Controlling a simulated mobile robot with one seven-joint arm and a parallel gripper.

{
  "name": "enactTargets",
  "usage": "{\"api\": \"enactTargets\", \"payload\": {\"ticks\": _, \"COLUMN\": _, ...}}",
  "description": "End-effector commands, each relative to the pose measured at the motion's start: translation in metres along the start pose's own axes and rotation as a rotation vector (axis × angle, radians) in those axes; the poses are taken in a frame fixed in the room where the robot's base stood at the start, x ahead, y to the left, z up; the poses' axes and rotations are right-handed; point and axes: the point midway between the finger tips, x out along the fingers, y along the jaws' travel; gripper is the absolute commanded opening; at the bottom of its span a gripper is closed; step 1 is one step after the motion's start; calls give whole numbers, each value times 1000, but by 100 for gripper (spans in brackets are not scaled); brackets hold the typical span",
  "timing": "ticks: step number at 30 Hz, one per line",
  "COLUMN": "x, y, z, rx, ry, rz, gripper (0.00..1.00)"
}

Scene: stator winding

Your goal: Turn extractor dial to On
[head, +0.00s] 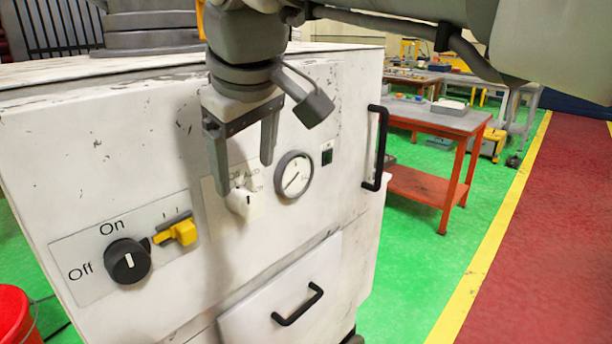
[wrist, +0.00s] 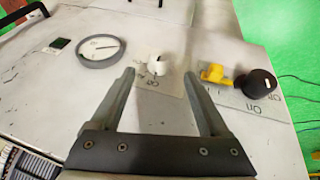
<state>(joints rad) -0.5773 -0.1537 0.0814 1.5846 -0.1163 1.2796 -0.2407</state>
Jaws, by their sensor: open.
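My gripper (head: 245,176) points down in front of the white cabinet's face, its two fingers apart with nothing between them. It also shows in the wrist view (wrist: 159,76). A small white dial (head: 239,202) on a pale label plate sits just below the fingertips in the head view. In the wrist view the white dial (wrist: 154,64) lies just beyond the gap between the fingertips, with no clear contact. A black dial (head: 127,261) with a white mark sits lower left, beside "On" and "Off". Its mark stands near upright. Which dial is the extractor's is not readable.
A yellow switch (head: 180,232) stands out between the two dials. A round gauge (head: 293,175) and a black handle (head: 376,148) lie right of the gripper. A drawer handle (head: 298,304) sits below. A red bucket (head: 12,318) stands at lower left.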

Motion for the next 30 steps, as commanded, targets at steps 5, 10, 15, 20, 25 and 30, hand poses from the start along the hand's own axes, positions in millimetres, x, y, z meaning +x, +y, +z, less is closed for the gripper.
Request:
{"api": "enactTargets", "payload": {"ticks": 5, "x": 40, "y": 0, "z": 2, "rx": 0, "ry": -4, "rz": -1, "gripper": 79}}
{"api": "enactTargets", "payload": {"ticks": 10, "x": 63, "y": 0, "z": 1, "rx": 1, "ry": -1, "rz": 0, "gripper": 79}}
{"api": "enactTargets", "payload": {"ticks": 15, "x": 74, "y": 0, "z": 0, "rx": 1, "ry": 0, "rz": 0, "gripper": 79}}
{"api": "enactTargets", "payload": {"ticks": 20, "x": 75, "y": 0, "z": 0, "rx": 1, "ry": 0, "rz": 1, "gripper": 79}}
{"api": "enactTargets", "payload": {"ticks": 25, "x": 74, "y": 0, "z": 0, "rx": 1, "ry": 0, "rz": 0, "gripper": 72}}
{"api": "enactTargets", "payload": {"ticks": 30, "x": 74, "y": 0, "z": 0, "rx": 1, "ry": 0, "rz": 0, "gripper": 41}}
